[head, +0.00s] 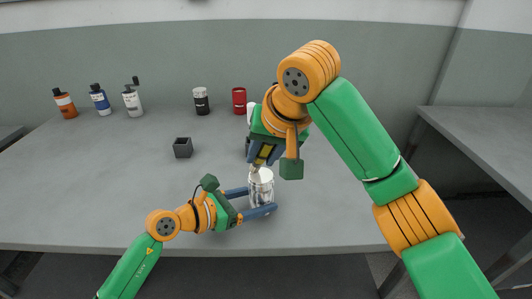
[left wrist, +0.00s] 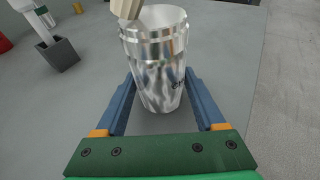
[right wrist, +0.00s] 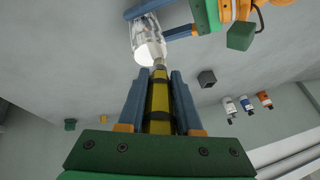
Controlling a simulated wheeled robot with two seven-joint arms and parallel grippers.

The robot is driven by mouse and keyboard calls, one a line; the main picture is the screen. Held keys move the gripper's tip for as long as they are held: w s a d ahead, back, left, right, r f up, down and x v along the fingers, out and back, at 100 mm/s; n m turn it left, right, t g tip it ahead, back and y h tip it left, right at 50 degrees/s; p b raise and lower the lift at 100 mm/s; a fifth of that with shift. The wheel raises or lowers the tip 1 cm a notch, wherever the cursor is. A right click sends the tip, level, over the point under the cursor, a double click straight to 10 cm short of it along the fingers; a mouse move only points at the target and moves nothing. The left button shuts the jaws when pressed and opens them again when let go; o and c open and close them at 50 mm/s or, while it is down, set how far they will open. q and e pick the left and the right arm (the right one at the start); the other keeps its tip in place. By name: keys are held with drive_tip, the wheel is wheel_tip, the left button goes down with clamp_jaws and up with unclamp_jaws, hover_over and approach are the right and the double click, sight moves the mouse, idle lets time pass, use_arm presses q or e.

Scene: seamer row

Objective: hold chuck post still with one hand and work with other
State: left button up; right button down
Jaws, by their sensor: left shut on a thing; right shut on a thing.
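A shiny silver cylinder (head: 261,190), which I take as the chuck post, stands upright near the table's front edge. My left gripper (head: 262,200) is shut on it, with one blue finger on each side; the left wrist view shows the cylinder (left wrist: 160,75) between the fingers, with dark lettering partly hidden. My right gripper (head: 262,160) is above it, shut on a yellow-and-black tool (right wrist: 158,105). The tool's pale tip (left wrist: 126,8) is at the cylinder's rim. Whether it touches the rim or sits just inside I cannot tell.
A small dark open box (head: 183,147) stands left of the grippers on the grey table (head: 90,190). Along the back stand orange (head: 66,105), blue (head: 101,101) and white (head: 132,101) bottles, a black-and-white container (head: 201,101) and a red one (head: 239,99). The left table area is clear.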

drive_tip(key=shift+s+d+r, duration=0.1)
drive_tip(key=shift+d+r, duration=0.1)
drive_tip(key=shift+r, duration=0.95)
drive_tip(key=shift+s+d+r, duration=0.1)
drive_tip(key=shift+d+r, duration=0.15)
drive_tip(key=shift+r, duration=0.85)
drive_tip(key=shift+s+d+r, duration=0.1)
drive_tip(key=shift+d+r, duration=0.1)
drive_tip(key=shift+r, duration=0.95)
use_arm(q)
drive_tip(key=o, duration=1)
drive_tip(key=shift+c, duration=0.2)
drive_tip(key=v, duration=1.1)
use_arm(e)
drive_tip(key=shift+a, duration=0.1)
use_arm(q)
drive_tip(key=shift+s+a+r, duration=0.25)
drive_tip(key=shift+s+a, duration=0.1)
